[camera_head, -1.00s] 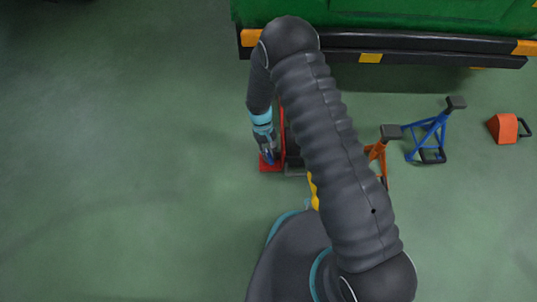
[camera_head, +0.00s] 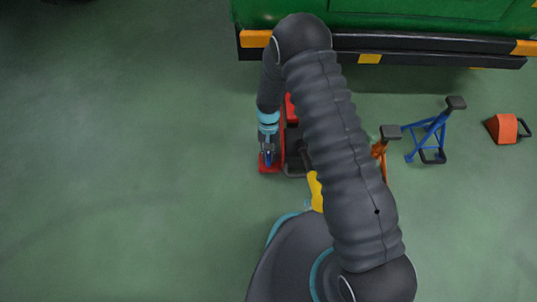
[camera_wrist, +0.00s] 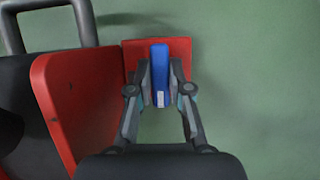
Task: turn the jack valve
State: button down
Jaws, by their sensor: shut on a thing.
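The jack is red and black and stands below the arm in the head view, partly hidden by it; its red side plate (camera_wrist: 75,105) shows at the left of the wrist view. A blue valve handle (camera_wrist: 160,62) stands over a flat red plate (camera_wrist: 180,46) on the jack's side. My gripper (camera_wrist: 161,78) has its fingers closed around the blue handle, one on each side. In the head view my gripper (camera_head: 267,154) is over the red plate (camera_head: 269,169). The handle's lower end is hard to make out.
A green vehicle (camera_head: 430,12) with a dark bumper is at the top. The floor (camera_head: 120,150) at the left is clear.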

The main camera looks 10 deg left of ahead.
jog(key=c, duration=1.1)
grip_release()
jog(key=v, duration=1.2)
jog(key=shift+f, duration=0.1)
